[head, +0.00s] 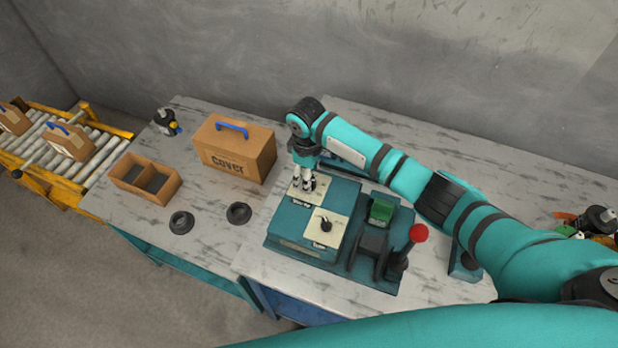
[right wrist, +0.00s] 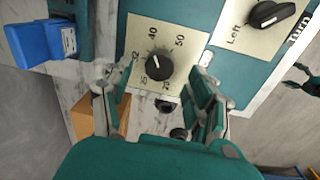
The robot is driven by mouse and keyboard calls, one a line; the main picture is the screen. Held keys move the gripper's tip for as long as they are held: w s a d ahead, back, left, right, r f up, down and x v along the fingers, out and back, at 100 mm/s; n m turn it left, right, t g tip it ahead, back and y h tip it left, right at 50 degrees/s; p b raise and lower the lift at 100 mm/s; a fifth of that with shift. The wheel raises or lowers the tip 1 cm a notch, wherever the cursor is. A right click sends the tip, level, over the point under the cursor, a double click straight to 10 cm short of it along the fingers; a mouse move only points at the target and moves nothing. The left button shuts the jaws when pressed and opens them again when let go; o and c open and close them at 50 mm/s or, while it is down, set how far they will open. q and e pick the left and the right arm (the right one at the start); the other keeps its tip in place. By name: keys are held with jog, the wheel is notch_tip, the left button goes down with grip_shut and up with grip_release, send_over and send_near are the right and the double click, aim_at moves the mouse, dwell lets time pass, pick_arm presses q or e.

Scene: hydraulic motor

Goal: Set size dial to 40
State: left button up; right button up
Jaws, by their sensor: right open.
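The size dial (right wrist: 159,64) is a round black knob on a cream plate (right wrist: 185,20), with the numbers 32, 40 and 50 around it and smaller marks below. A short white mark shows on the knob; I cannot tell exactly which number it points to. My right gripper (right wrist: 157,80) is open, with one finger on each side of the knob in the right wrist view. In the head view my right gripper (head: 307,184) is over the back plate of the teal machine (head: 285,240) and hides most of the dial. My left gripper is not in view.
A second black knob (right wrist: 268,14), on a plate reading "Left", is beside the size dial. The machine also has a green part (head: 381,210) and a red-topped lever (head: 418,233). A cardboard box marked Cover (head: 230,160) stands to the left. A blue object (right wrist: 32,44) shows nearby.

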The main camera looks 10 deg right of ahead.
notch_tip(320, 180, up, 9)
jog(key=shift+s+a+r, duration=0.15)
jog(key=shift+s, duration=0.05)
dwell(0.6)
